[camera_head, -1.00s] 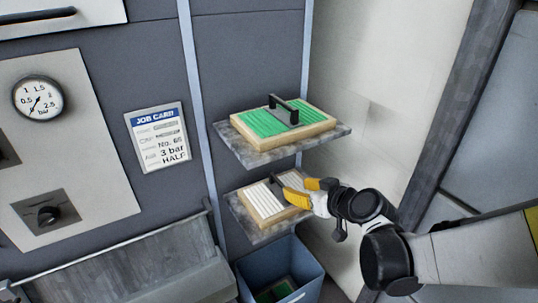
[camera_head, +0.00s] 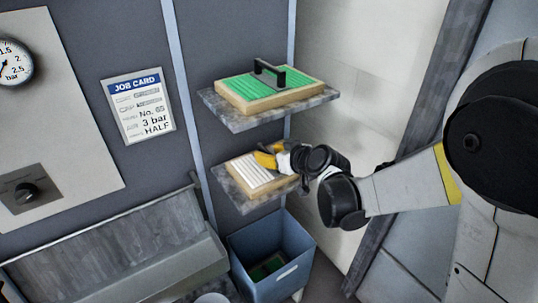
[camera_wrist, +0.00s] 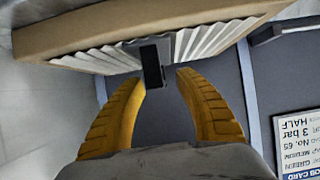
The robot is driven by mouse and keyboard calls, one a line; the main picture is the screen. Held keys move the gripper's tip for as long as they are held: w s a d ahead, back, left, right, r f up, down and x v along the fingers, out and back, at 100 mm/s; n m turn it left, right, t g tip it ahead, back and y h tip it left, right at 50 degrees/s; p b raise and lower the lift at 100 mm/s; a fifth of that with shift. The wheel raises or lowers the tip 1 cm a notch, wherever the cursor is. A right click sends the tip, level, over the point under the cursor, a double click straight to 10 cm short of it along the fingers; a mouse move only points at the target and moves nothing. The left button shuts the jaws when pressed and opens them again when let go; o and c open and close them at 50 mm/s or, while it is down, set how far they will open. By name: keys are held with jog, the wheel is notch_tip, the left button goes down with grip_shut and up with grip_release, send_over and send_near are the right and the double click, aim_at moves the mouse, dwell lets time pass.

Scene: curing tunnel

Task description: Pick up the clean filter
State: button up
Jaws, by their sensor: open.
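The clean filter (camera_head: 252,175), white pleats in a light wooden frame, lies on the lower shelf. In the wrist view its frame (camera_wrist: 150,28) and pleats cross the top, with its black handle (camera_wrist: 152,64) standing out toward me. My gripper (camera_head: 266,154), with yellow fingers, is at the filter's far side in the head view and hides most of the handle. In the wrist view my gripper (camera_wrist: 160,80) is open, its fingertips to either side of the handle's end with gaps visible. It holds nothing.
A green filter (camera_head: 268,88) with a black handle lies on the upper shelf (camera_head: 225,110), close above my gripper. A blue bin (camera_head: 270,262) with something green inside stands below the lower shelf (camera_head: 232,190). A job card (camera_head: 138,105) hangs on the left wall.

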aim_at(269, 152)
grip_shut()
notch_tip(269, 152, up, 5)
jog(key=p, duration=0.3)
jog(key=shift+p, duration=0.35)
jog(key=shift+r, duration=0.1)
jog(key=shift+w+r+p, duration=0.1)
jog(key=shift+r+p, duration=1)
jog(key=shift+r, duration=0.2)
jog(key=shift+f, duration=0.1)
